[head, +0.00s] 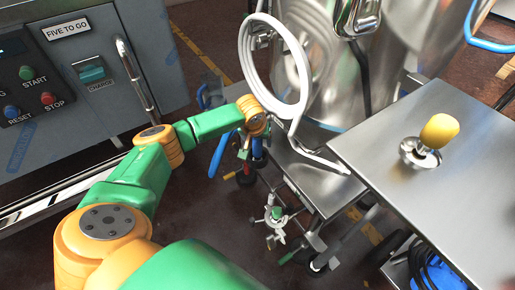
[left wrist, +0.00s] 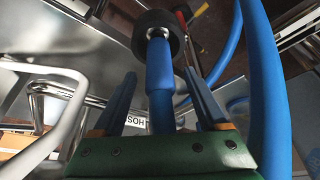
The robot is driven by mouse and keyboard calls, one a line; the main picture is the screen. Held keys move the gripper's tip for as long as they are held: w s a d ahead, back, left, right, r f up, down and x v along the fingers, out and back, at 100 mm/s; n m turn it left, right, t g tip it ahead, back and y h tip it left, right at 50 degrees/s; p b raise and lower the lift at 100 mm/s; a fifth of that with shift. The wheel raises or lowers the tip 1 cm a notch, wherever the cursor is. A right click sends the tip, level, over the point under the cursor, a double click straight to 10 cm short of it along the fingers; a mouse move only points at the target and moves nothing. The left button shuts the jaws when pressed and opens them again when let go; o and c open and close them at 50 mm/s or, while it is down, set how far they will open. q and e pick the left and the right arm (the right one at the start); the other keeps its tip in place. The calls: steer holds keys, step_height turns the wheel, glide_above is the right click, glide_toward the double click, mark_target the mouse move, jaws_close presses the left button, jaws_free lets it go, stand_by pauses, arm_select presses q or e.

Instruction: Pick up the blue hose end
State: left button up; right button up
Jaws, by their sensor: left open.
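The blue hose end (left wrist: 160,72) shows in the left wrist view as a blue sleeve with a round black tip (left wrist: 157,32). My left gripper (left wrist: 159,88) is open, with one blue finger on each side of the sleeve. I cannot tell whether either finger touches it. In the head view my left gripper (head: 252,148) is below the orange wrist, small and partly hidden, beside a length of blue hose (head: 221,157). My right gripper is not in view.
A white coiled hose (head: 246,62) hangs close to my wrist, in front of a shiny steel tank (head: 320,80). A steel table (head: 465,150) with a yellow-handled part (head: 439,131) stands right. A control panel (head: 60,100) stands left. More blue hose (left wrist: 264,90) runs along the right in the wrist view.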

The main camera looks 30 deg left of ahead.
arm_select(q)
jaws_close()
